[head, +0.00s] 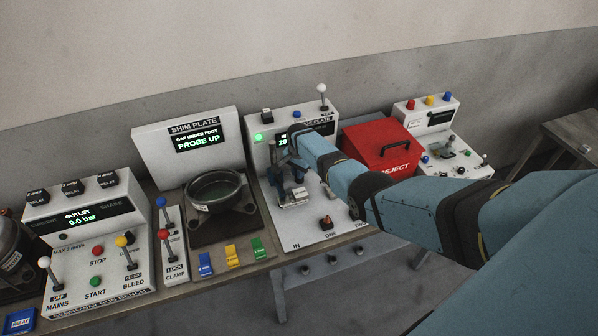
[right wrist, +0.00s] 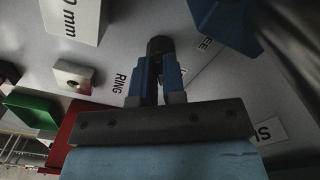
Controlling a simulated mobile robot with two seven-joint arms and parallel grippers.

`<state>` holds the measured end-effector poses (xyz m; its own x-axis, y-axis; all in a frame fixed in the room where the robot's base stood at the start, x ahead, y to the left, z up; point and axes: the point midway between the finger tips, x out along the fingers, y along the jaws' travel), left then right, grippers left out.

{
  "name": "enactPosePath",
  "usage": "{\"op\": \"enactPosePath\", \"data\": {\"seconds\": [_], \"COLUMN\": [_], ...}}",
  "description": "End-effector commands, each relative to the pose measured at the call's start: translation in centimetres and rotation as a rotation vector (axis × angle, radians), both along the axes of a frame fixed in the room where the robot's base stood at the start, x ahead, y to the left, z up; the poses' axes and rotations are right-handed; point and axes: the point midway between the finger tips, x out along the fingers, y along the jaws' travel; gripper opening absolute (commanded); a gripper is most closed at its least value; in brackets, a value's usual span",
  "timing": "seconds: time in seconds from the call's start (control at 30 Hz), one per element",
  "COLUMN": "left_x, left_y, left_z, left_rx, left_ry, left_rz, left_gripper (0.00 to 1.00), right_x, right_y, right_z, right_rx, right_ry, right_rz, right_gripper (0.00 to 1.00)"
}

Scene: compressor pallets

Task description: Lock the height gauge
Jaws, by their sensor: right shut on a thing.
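The height gauge stands on the white gauge station (head: 327,212), whose upright panel shows a green lamp and a partly hidden green readout. My right arm reaches in from the right across this station. My right gripper (head: 283,153) is at the gauge and covers much of it. In the right wrist view, the blue fingers of the right gripper (right wrist: 158,75) are shut on a dark round-ended knob (right wrist: 160,46). A partly covered label ending in "EE" lies beside the knob. My left gripper is not in view.
The shim plate station (head: 190,150) reads "PROBE UP", with a dark casting (head: 214,190) before it. Blue, yellow and green tabs lie in front. A red reject bin (head: 378,150) stands close behind my right forearm. The outlet panel (head: 85,235) with levers is at left.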

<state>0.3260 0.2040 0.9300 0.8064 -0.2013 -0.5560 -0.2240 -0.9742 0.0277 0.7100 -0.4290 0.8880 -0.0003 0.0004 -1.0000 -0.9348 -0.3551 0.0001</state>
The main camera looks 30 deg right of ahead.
Motion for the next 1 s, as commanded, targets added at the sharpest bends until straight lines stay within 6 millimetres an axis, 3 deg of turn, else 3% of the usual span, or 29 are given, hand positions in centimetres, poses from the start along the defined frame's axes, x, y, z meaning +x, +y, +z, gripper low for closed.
{"op": "enactPosePath", "data": {"seconds": [0.73,0.8,0.87,1.0], "left_x": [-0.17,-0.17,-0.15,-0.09], "left_y": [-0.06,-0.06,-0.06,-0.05], "left_z": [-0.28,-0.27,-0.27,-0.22], "left_rx": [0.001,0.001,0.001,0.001], "left_ry": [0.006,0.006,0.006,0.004], "left_rz": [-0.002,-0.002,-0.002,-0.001], "left_gripper": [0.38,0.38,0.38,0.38], "right_x": [0.04,0.04,0.05,0.04], "right_y": [0.0,0.0,-0.01,0.0], "right_z": [0.01,0.01,0.02,0.02], "right_rx": [0.0,0.0,0.0,0.0], "right_ry": [0.0,0.0,0.0,0.0], "right_rz": [-0.092,-0.092,-0.092,-0.091], "right_gripper": [0.0,0.22,0.36,0.36]}}
